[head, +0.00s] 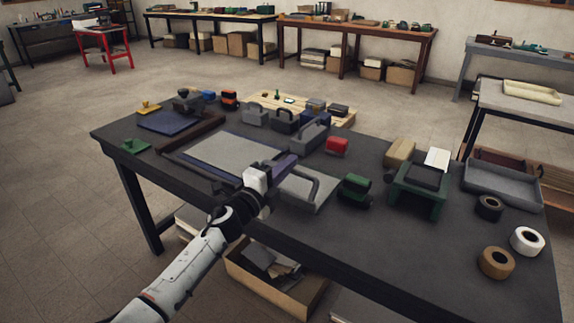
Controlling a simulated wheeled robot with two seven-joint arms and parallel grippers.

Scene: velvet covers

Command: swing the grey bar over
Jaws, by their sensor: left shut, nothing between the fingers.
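A flat device with a pale grey panel (225,152) and a dark frame lies on the dark workbench. Beside its right end is a light grey plate (318,204) with a raised grey bar (313,189) curving over it. I take this to be the grey bar, though my gripper hides part of it. My left gripper (285,168) comes in from the lower left. Its fingers are shut and empty, over the gap between panel and plate; I cannot tell whether they touch the bar. My right gripper is not in view.
A red block (336,146), a green block (355,188) and a green stand (418,188) are to the right. Tape rolls (496,263) and a grey tray (502,184) fill the right end. Several dark grey handled items (285,121) stand behind.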

